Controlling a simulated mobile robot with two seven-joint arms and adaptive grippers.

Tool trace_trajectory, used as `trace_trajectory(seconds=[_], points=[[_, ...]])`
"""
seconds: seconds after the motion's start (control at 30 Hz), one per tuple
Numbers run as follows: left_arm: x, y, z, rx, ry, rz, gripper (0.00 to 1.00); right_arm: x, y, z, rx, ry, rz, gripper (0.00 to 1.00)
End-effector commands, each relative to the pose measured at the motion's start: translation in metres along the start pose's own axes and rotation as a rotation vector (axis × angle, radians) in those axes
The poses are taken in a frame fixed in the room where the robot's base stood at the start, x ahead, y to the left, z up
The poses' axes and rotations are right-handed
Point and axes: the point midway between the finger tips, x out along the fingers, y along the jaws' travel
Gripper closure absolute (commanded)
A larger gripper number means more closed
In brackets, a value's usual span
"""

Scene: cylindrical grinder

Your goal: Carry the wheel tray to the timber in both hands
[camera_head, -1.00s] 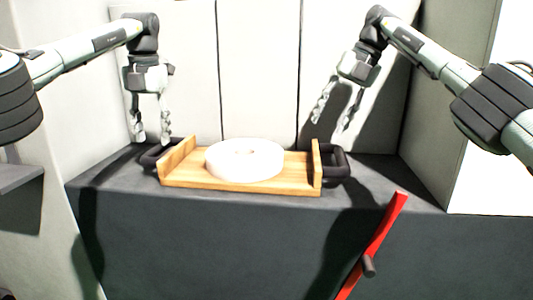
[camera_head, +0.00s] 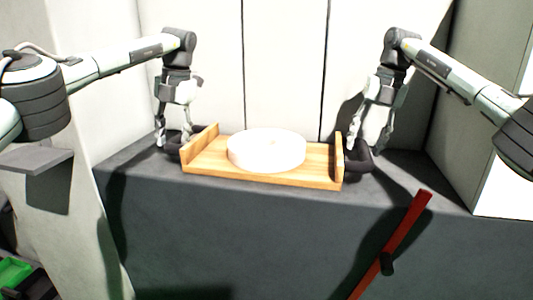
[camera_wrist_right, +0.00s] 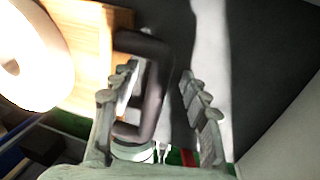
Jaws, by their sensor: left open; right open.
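The wheel tray (camera_head: 310,178) is a wooden tray with raised ends and a dark handle at each side. It rests on a dark grey ledge, with a white grinding wheel (camera_head: 266,150) lying flat on it. My left gripper (camera_head: 172,142) is open, pointing down at the tray's left handle (camera_head: 173,143). My right gripper (camera_head: 366,147) is open, pointing down at the right handle (camera_head: 362,162). In the right wrist view the right handle (camera_wrist_right: 154,90) lies between the open fingers (camera_wrist_right: 158,100), and the wheel (camera_wrist_right: 28,60) shows at the left. The timber cannot be made out.
The dark grey ledge (camera_head: 240,215) has pale panels (camera_head: 285,60) close behind it. A red lever (camera_head: 405,230) stands out in front at the right. A grey shelf (camera_head: 35,160) is at the left, with a green item (camera_head: 14,271) low in the corner.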

Motion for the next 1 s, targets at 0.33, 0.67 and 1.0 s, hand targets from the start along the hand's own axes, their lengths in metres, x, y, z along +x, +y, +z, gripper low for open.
trace_trajectory(seconds=[0.33, 0.67, 1.0], points=[[0.018, 0.0, 0.0, 0.0, -0.001, -0.001, 0.54, 0.019, 0.0, 0.0, 0.0, 0.0, 0.0, 0.54], [0.018, 0.0, 0.0, 0.0, -0.001, -0.001, 0.74, 0.018, 0.0, 0.0, 0.0, 0.0, 0.001, 0.74], [0.018, 0.0, 0.0, 0.0, -0.001, -0.001, 1.0, 0.018, 0.001, 0.0, -0.001, 0.0, 0.001, 1.0]])
